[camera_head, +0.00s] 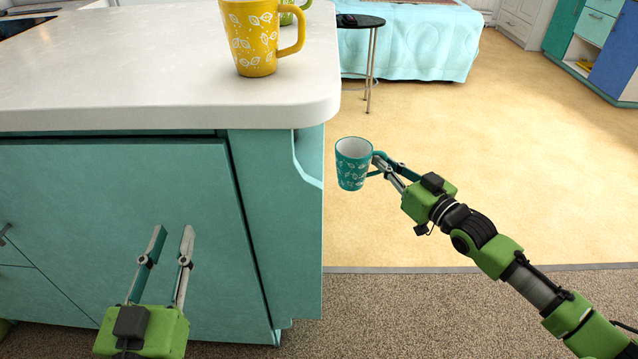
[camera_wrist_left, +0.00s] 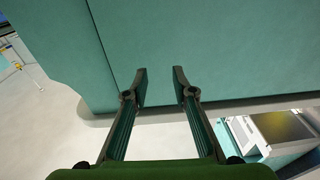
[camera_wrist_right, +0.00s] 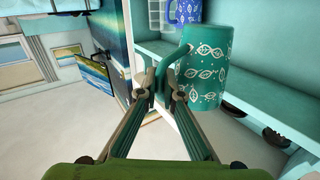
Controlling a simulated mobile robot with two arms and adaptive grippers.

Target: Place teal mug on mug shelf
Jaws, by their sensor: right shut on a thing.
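The teal mug (camera_head: 353,166) with a white leaf pattern is in the air, upright, just right of the counter's end in the head view. My right gripper (camera_head: 378,168) is shut on its handle. In the right wrist view the mug (camera_wrist_right: 208,70) hangs in front of the teal shelf (camera_wrist_right: 258,90), apart from it as far as I can tell. A blue mug (camera_wrist_right: 185,10) stands on the shelf at the top of that view. My left gripper (camera_head: 174,232) is open and empty in front of the teal cabinet; it also shows in the left wrist view (camera_wrist_left: 160,75).
A yellow mug (camera_head: 250,40) stands on the white countertop (camera_head: 130,60), with a green mug (camera_head: 287,12) partly hidden behind it. A small dark round table (camera_head: 358,21) stands near the bed (camera_head: 425,45). The floor right of the counter is clear.

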